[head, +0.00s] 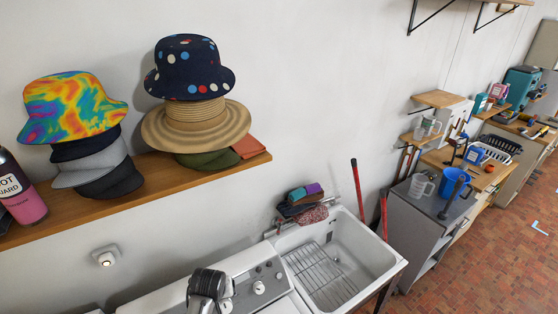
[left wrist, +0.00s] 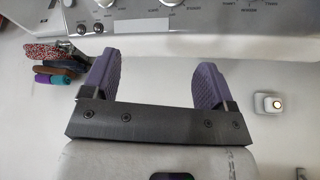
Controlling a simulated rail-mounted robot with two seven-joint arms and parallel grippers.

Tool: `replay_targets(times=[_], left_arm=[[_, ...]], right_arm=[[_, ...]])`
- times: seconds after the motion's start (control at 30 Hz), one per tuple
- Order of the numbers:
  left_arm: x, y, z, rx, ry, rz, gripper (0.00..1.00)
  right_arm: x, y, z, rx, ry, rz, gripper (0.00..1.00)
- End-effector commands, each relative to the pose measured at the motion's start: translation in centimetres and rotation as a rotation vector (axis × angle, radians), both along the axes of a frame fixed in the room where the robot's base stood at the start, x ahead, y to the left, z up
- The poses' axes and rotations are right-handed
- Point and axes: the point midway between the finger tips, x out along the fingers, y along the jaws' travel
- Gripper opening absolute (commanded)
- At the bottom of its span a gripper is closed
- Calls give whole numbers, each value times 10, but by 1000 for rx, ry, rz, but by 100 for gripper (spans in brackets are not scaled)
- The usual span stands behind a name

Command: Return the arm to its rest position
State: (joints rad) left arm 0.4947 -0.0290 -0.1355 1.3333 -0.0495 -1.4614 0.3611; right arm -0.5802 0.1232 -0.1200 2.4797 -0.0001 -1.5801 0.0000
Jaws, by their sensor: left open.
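My left gripper (left wrist: 155,77) shows in the left wrist view with its two purple-padded fingers wide apart and nothing between them. Beyond the fingertips is the control panel (left wrist: 190,18) of a white washing machine. In the head view a dark grey part of my arm (head: 207,284) rises at the bottom edge, in front of the machine; the purple fingers cannot be made out there. My right gripper is in neither view.
A wooden shelf (head: 160,184) with stacked hats runs along the wall. A white utility tub (head: 385,262) with a wire rack (head: 322,276) stands right of the machine, folded cloths (head: 302,205) at its back edge. A wall outlet (head: 105,257) is below the shelf. Cluttered worktops stand farther right.

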Motion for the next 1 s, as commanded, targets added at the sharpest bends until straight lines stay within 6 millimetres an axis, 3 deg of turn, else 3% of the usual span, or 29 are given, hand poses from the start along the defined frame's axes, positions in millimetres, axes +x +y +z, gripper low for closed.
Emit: replay_targets(times=[0.23, 0.3, 0.43, 0.67, 0.8, 1.0], left_arm=[[1, -1, 112, 65, -242, -206, 79], [-14, 2, 137, 91, -310, -253, 79], [-64, 10, 157, 128, -396, -316, 79], [-188, 23, 136, 131, -409, -340, 79], [-253, 29, 103, 123, -319, -353, 79], [-330, 35, 42, 105, -109, -372, 79]], right_arm=[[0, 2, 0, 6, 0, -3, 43], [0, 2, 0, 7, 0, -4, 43], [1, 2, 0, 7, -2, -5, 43], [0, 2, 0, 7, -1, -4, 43], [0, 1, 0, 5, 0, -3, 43], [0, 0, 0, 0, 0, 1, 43]])
